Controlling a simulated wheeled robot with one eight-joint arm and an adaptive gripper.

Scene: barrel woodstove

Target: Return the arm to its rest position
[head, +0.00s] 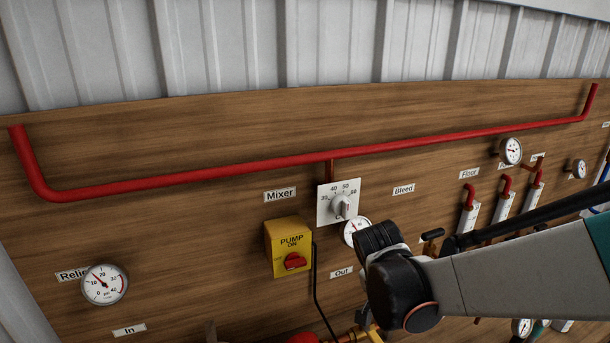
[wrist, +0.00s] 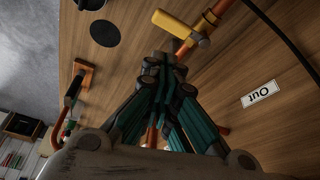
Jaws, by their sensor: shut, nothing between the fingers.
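My arm reaches in from the right edge of the head view, its pale link and dark wrist joint in front of the wooden panel (head: 180,230). My gripper (wrist: 165,75) shows in the wrist view. Its dark teal fingers are drawn together and nothing is between them. It points toward the panel, near a copper pipe with a yellow handle (wrist: 180,25); I cannot tell the exact gap.
A yellow pump box (head: 289,249), a mixer dial (head: 340,204) and a partly covered gauge (head: 352,230) are left of my wrist. A red pipe (head: 290,160) crosses above. A relief gauge (head: 105,285) is at lower left. Red-topped valves (head: 502,203) stand behind my arm.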

